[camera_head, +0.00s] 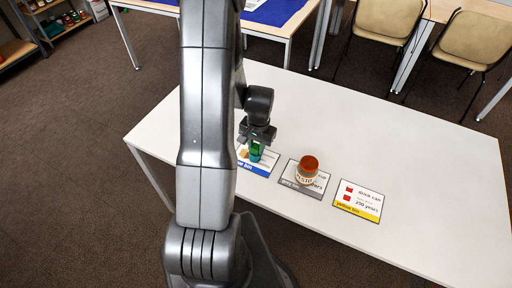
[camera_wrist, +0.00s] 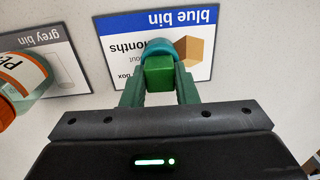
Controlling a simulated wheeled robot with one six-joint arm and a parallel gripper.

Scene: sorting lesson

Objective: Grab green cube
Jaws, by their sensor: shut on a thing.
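The green cube (camera_wrist: 159,74) sits between the two fingers of my gripper (camera_wrist: 159,84) in the wrist view. My gripper is shut on it. A rounded teal thing (camera_wrist: 160,47) shows just beyond the cube; I cannot tell what it is or whether it touches the cube. In the head view, my gripper (camera_head: 257,142) points down over the blue bin card (camera_head: 252,168) on the white table, with green showing below it. The cube's height above the card is hard to tell.
A jar with an orange-red lid (camera_head: 309,163) stands on the grey bin card (camera_head: 288,185), right of my gripper. The yellow bin card (camera_head: 358,200) lies farther right. The right part of the white table (camera_head: 430,180) is clear. Chairs (camera_head: 388,20) stand behind.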

